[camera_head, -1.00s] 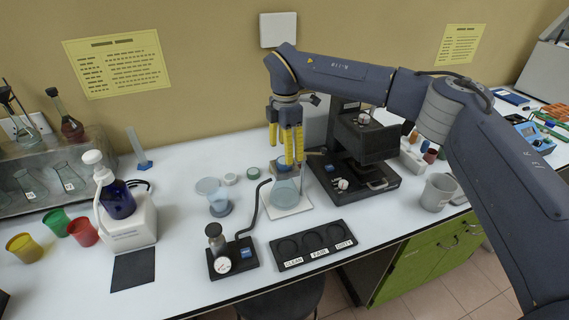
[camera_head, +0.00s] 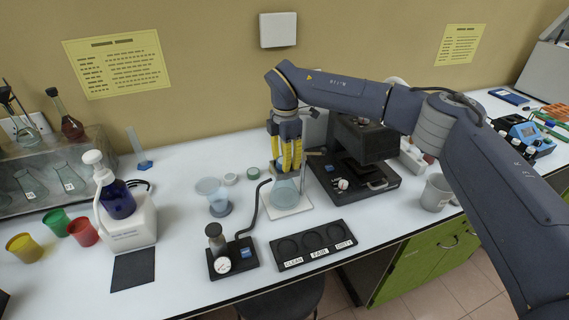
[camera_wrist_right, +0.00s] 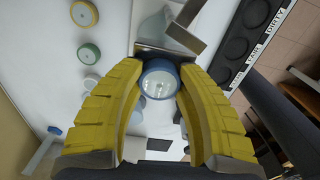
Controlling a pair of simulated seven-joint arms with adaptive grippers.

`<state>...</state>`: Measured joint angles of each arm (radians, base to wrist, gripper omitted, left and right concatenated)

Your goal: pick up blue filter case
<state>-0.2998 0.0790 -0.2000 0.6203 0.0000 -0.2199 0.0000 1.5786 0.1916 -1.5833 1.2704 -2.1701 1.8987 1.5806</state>
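The blue filter case (camera_wrist_right: 159,79) is a small round case with a blue rim and a pale, shiny face. In the right wrist view it sits between the yellow fingertips of my right gripper (camera_wrist_right: 161,72), which appear to touch it on both sides. In the head view my right gripper (camera_head: 288,168) points down, low over the bench behind the glass flask (camera_head: 285,191), and its fingers hide the case. Whether the case still touches the bench is unclear. My left gripper does not show.
A green-rimmed case (camera_head: 253,173) and another small case (camera_head: 231,179) lie left of the gripper. The black microscope-like device (camera_head: 358,182) stands close on the right. A clear cup (camera_head: 213,194), a gauge device (camera_head: 233,257) and a black three-well tray (camera_head: 313,245) are nearer the front.

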